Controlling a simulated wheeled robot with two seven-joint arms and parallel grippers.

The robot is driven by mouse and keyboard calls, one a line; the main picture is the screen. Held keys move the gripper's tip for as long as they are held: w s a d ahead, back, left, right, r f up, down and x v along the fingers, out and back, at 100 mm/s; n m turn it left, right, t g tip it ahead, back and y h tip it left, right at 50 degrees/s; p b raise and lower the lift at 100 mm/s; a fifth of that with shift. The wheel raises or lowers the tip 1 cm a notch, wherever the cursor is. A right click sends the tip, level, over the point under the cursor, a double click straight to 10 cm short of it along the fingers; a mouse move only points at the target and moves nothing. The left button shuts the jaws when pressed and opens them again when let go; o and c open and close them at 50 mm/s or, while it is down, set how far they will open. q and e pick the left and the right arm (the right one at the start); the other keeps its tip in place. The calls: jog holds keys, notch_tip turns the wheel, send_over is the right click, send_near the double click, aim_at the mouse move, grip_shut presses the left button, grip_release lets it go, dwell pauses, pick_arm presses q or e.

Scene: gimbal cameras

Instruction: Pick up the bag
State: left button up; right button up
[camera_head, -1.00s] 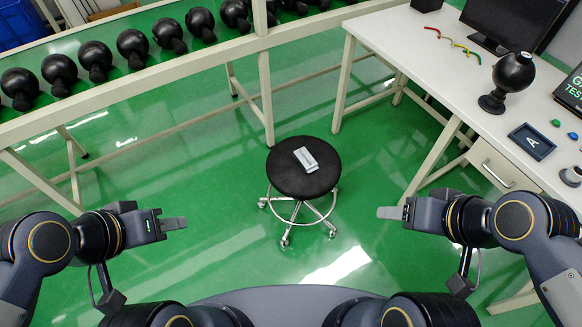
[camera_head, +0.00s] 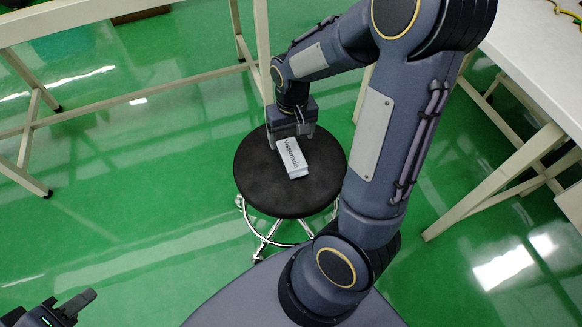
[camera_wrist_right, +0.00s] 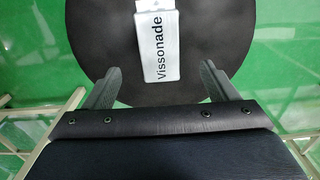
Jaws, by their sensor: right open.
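The bag (camera_head: 291,158) is a small white-grey packet with the dark word "Vissonade", lying on the round black seat of a stool (camera_head: 262,188). My right gripper (camera_head: 291,137) is over the far part of the stool, at the bag's far end, with its fingers apart. In the right wrist view the bag (camera_wrist_right: 158,45) lies ahead of and between the two open fingertips of my right gripper (camera_wrist_right: 158,80), with nothing held. I cannot tell how high the fingers are above the seat. My left gripper (camera_head: 75,304) is at the lower left corner, only partly shown, away from the stool.
A white table (camera_head: 530,60) stands at the right, its leg coming down beside the stool. A bench frame (camera_head: 130,15) runs across the upper left. The green floor (camera_head: 130,190) left of the stool is clear.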

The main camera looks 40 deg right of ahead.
aim_at(292, 155)
notch_tip(292, 155, down, 3)
jog(key=shift+d+f+b, duration=0.1)
jog(key=shift+f+b, duration=0.05)
jog(key=shift+b, duration=0.45)
jog(key=f+b, duration=0.2)
jog(key=f, duration=0.1)
jog(key=f+b, duration=0.1)
jog(key=f, duration=0.1)
jog(key=shift+s+f, duration=0.15)
jog(key=shift+s, duration=0.15)
jog(key=c, duration=1.1)
jog(key=shift+r, duration=0.2)
